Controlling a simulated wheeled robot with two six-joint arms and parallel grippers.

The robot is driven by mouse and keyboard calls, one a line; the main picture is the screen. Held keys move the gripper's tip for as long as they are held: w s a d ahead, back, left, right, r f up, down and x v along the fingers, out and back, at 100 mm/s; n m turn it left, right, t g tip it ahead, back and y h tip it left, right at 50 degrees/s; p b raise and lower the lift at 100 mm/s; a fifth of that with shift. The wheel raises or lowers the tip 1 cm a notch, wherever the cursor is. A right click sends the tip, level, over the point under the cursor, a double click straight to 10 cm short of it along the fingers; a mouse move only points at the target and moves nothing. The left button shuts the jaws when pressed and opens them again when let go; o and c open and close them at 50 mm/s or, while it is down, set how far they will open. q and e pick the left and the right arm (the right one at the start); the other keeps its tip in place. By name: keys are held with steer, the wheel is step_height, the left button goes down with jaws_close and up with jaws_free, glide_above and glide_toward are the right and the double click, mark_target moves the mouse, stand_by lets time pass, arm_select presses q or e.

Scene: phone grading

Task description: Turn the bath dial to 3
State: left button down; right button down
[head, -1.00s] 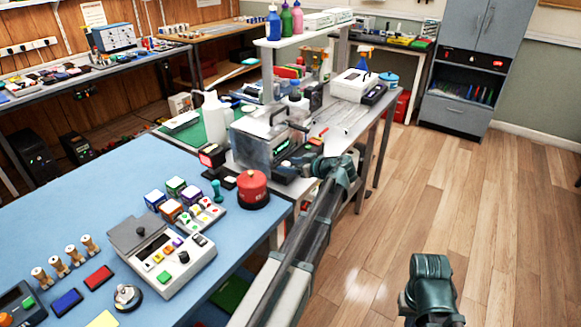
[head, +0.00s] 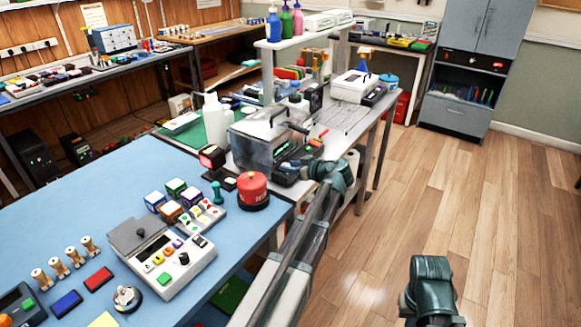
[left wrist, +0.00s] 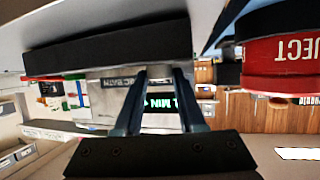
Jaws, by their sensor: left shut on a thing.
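The bath (head: 255,142) is a grey box with a clear-looking lid and handle on the white bench, with a lit green display on its front. My left gripper (head: 287,168) is at its front, low by the display, and is shut on the bath dial, which the fingers hide. In the left wrist view the picture is upside down; the two fingers (left wrist: 160,75) reach toward the bath's pale front panel (left wrist: 105,88), and green display text ending in "MIN" shows between them. The dial's setting cannot be read.
A red bin (head: 253,188), lettered "REJECT" in the wrist view (left wrist: 285,55), stands close to my left gripper on the blue table (head: 95,205). A grey button console (head: 170,255) is nearer. White bottles stand behind the bath. The floor at right is clear.

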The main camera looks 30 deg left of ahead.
arm_select(q)
steer(key=m+t, duration=0.1)
steer(key=s+m+t+h, duration=0.1)
steer(key=t, duration=0.1)
steer(key=m+t+h, duration=0.1)
steer(key=m, duration=0.1)
steer(key=shift+s+a, duration=0.15)
steer(key=shift+a, duration=0.1)
steer(key=shift+a+m+t+h, duration=0.2)
steer(key=shift+m+t+h, duration=0.75)
steer(key=shift+m+h, duration=0.2)
steer(key=shift+a+m+t+h, duration=0.15)
steer(key=shift+m+t+h, duration=0.85)
steer(key=shift+m, duration=0.25)
steer(key=shift+m+h, duration=0.6)
steer(key=shift+h, duration=0.15)
steer(key=c, duration=0.5)
jaws_free()
steer(key=shift+t, duration=0.25)
steer(key=shift+d+n+g+y, duration=0.15)
steer(key=shift+n+g+y, duration=0.35)
steer(key=shift+n+y, duration=0.5)
